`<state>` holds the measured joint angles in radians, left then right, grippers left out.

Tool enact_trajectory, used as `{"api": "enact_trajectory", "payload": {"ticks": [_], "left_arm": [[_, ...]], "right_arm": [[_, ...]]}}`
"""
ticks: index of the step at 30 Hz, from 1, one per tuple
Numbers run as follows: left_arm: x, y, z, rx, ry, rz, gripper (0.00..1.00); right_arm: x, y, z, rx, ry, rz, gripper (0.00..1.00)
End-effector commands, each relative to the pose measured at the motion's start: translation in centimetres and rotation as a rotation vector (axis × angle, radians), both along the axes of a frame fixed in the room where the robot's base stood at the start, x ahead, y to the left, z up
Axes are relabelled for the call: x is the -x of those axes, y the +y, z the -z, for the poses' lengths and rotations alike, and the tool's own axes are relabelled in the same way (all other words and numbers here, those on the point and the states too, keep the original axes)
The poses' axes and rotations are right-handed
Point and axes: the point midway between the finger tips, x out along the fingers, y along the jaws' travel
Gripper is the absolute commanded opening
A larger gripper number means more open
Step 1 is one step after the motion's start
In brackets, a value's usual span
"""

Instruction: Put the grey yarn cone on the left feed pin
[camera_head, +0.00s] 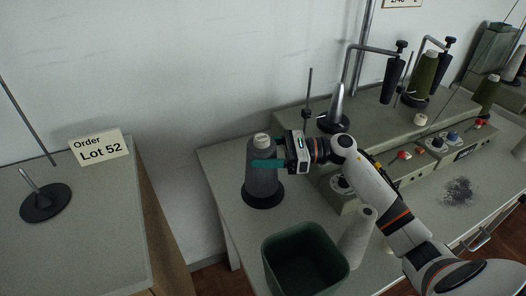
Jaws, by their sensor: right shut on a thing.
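The grey yarn cone (262,181) stands upright over a black round base (264,203) on the middle table, its pale tip showing on top. Whether it rests on the base or hangs just above is hard to tell. My right gripper (266,163) reaches in from the right, its teal fingers shut on the upper part of the cone. On the machine's top, an empty metal pin (337,101) rises from a black disc, left of an olive cone (423,74); it looks like the left feed pin. My left gripper is not in view.
A dark green bin (303,229) and a pale cone (357,238) stand in front of the grey cone, near my right arm. A thin rod (309,91) and hanging black parts (393,80) rise around the metal pin. Another pin base (46,203) stands on the left table.

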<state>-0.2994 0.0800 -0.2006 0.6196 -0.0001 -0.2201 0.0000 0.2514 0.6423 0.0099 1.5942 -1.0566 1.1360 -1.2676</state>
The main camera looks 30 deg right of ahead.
Motion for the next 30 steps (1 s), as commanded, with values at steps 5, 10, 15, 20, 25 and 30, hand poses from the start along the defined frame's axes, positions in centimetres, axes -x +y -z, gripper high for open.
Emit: {"api": "enact_trajectory", "payload": {"ticks": [5,10,15,20,25,30], "left_arm": [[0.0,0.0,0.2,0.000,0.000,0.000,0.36],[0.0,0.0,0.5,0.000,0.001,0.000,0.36],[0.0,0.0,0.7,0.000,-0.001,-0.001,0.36],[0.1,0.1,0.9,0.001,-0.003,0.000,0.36],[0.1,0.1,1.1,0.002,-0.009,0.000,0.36],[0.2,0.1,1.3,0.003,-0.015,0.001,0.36]], "right_arm": [[0.0,0.0,0.1,0.000,-0.001,0.000,0.20],[0.0,0.0,0.3,0.000,-0.001,0.000,0.20],[0.0,0.0,0.5,0.000,-0.001,0.000,0.20],[0.0,0.0,0.7,0.000,-0.001,0.000,0.20],[0.0,0.0,1.0,0.000,-0.001,0.000,0.20],[0.0,0.0,1.3,0.000,-0.001,0.000,0.20]]}}
